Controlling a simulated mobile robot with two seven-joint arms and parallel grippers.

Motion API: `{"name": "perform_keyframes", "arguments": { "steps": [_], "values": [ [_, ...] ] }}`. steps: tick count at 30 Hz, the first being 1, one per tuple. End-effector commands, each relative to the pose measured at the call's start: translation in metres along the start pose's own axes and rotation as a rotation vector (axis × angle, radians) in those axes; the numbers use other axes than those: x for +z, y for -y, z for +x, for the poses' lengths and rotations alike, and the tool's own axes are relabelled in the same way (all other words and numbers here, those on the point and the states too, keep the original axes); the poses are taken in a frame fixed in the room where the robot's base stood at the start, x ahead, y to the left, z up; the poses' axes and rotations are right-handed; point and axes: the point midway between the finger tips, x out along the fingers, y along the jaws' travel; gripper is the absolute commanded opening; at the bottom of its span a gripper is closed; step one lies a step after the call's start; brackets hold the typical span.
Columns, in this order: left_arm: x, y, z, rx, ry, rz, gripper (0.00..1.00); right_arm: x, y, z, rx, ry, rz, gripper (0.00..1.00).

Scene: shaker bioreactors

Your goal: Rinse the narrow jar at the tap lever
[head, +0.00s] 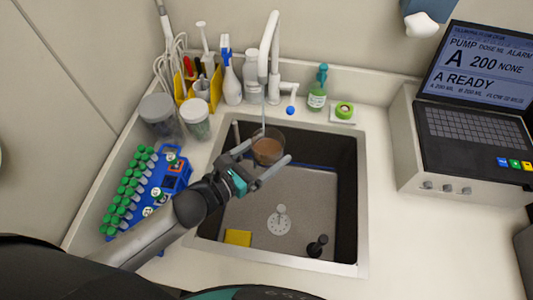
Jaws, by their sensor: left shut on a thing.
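The narrow jar (268,151) is clear and holds brown liquid. My left gripper (274,147) is shut on it, one finger on each side, and holds it over the sink (352,215). The white tap (272,52) arches above, and a thin stream seems to run from its spout down into the jar. A small blue-tipped part (291,110), perhaps the tap lever, is right of the spout. My right gripper is not in view.
A blue rack of green-capped tubes (150,190) and two lidded jars (160,113) stand left of the sink. Bottles and a yellow tool holder line the back. A yellow sponge (238,237) and a black stopper (317,245) lie in the sink. A pump console (465,140) is at right.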

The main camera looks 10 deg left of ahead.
Motion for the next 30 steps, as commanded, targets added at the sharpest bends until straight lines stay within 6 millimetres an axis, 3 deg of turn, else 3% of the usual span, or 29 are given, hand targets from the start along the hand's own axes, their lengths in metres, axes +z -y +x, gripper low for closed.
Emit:
{"name": "perform_keyframes", "arguments": {
  "steps": [30],
  "values": [
    [-0.005,-0.068,0.078,0.001,0.002,0.004,0.23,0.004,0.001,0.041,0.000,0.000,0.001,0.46]
  ]
}}
